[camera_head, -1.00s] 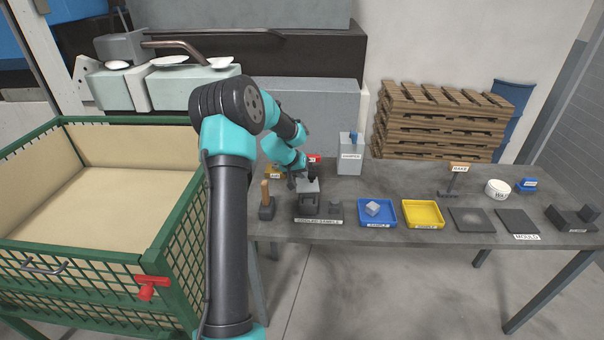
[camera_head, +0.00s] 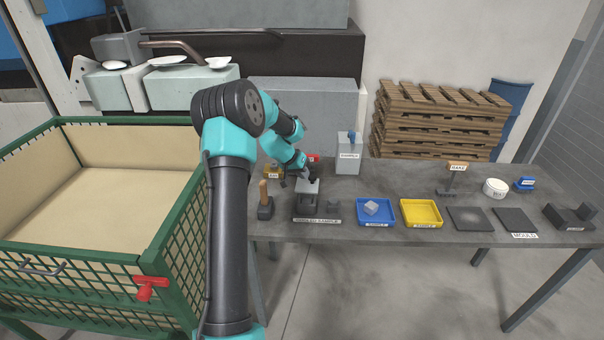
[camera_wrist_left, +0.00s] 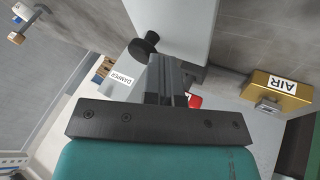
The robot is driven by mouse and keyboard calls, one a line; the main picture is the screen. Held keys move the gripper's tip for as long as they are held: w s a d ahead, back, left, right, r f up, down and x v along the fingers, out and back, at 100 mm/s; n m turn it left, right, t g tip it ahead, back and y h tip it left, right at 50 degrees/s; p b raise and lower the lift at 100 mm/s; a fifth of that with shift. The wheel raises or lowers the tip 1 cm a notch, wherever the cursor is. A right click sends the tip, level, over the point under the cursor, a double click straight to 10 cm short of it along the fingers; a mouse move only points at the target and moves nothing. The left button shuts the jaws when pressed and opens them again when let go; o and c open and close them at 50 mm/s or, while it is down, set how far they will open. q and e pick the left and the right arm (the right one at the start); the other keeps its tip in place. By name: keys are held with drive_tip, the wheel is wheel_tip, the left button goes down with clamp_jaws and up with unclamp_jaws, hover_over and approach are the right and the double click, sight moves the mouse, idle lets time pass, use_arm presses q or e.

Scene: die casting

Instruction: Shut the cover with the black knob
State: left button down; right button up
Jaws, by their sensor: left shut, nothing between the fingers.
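My left gripper (camera_head: 309,177) is shut and empty, just above the grey block-shaped fixture (camera_head: 308,188) on a dark labelled base at the left of the table. In the left wrist view its closed fingers (camera_wrist_left: 169,76) point at a grey block-shaped part (camera_wrist_left: 184,28). A black knob (camera_wrist_left: 150,38) sticks out from that part beside the fingertips. I cannot tell whether the fingers touch the knob or the part. The cover's angle is hard to make out, since the gripper and arm partly hide the fixture. My right gripper is not in view.
A yellow AIR box (camera_head: 273,172) stands behind left, and a wooden-handled tool (camera_head: 265,205) in front left. A grey box with a blue top (camera_head: 349,158) stands behind right. Blue (camera_head: 361,221) and yellow (camera_head: 405,222) trays lie to the right.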

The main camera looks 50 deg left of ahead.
sight(311, 190)
use_arm(q)
drive_tip(key=m, duration=0.1)
drive_tip(key=d+m+h, duration=0.1)
drive_tip(key=m+g, duration=0.1)
drive_tip(key=shift+w+d+m+h, duration=0.15)
drive_tip(key=shift+d+m+h, duration=0.1)
drive_tip(key=shift+m+h, duration=0.15)
drive_tip(key=d+m+g, duration=0.1)
drive_tip(key=m, duration=0.1)
drive_tip(key=d+m+g+h, duration=0.1)
drive_tip(key=m, duration=0.1)
drive_tip(key=shift+h, duration=0.3)
drive_tip(key=m+g, duration=0.1)
drive_tip(key=m, duration=0.1)
drive_tip(key=s+d+m+g, duration=0.1)
drive_tip(key=m, duration=0.2)
drive_tip(key=shift+s+d+g+h, duration=0.2)
drive_tip(key=shift+g+h, duration=0.1)
drive_tip(key=shift+g, duration=0.1)
drive_tip(key=shift+s+d+f+m+g, duration=0.1)
drive_tip(key=shift+s+d+m+g, duration=0.2)
drive_tip(key=shift+m+g, duration=0.5)
drive_tip(key=shift+s+d+m+g, duration=0.15)
drive_tip(key=shift+s+m+g, duration=0.25)
drive_tip(key=shift+m, duration=0.7)
drive_tip(key=shift+w, duration=0.1)
